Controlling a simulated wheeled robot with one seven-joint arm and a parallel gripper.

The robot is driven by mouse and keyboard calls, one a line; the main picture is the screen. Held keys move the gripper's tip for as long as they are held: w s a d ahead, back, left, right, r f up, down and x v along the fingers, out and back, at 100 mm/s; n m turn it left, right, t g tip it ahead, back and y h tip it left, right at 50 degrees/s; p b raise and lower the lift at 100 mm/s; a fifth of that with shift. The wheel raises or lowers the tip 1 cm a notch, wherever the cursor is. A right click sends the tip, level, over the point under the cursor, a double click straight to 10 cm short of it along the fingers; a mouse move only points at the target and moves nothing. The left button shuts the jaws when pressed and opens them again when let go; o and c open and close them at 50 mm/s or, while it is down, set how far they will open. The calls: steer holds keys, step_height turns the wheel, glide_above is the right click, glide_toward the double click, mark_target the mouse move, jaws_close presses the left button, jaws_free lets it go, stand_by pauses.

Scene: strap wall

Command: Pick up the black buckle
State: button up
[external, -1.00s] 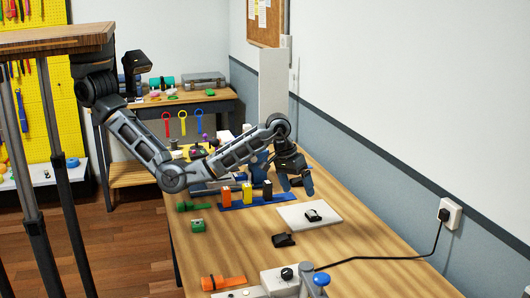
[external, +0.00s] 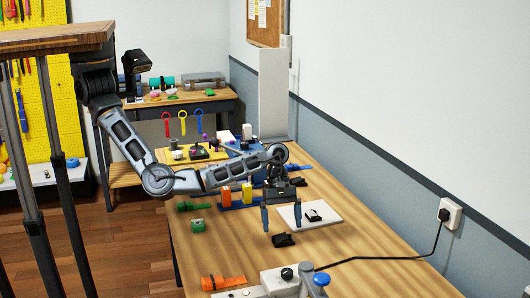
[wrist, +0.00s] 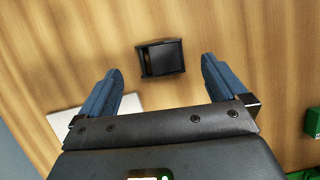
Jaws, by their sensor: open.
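The black buckle (external: 283,240) lies on the bare wooden table, in front of the white board. In the wrist view the buckle (wrist: 160,58) sits ahead of the fingertips, roughly centred between them. My gripper (external: 281,217) points down over the table with its two blue fingers spread wide and nothing between them. In the wrist view my gripper (wrist: 160,72) is open, its fingers to either side of the line to the buckle and not touching it. The fingertips look close to the buckle in the external view; the exact height gap is hard to tell.
An orange strap piece (external: 222,282) lies near the front. Table around the buckle is clear.

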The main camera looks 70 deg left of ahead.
mark_target(283, 236)
steer(key=shift+x, duration=1.75)
steer(key=c, duration=1.2)
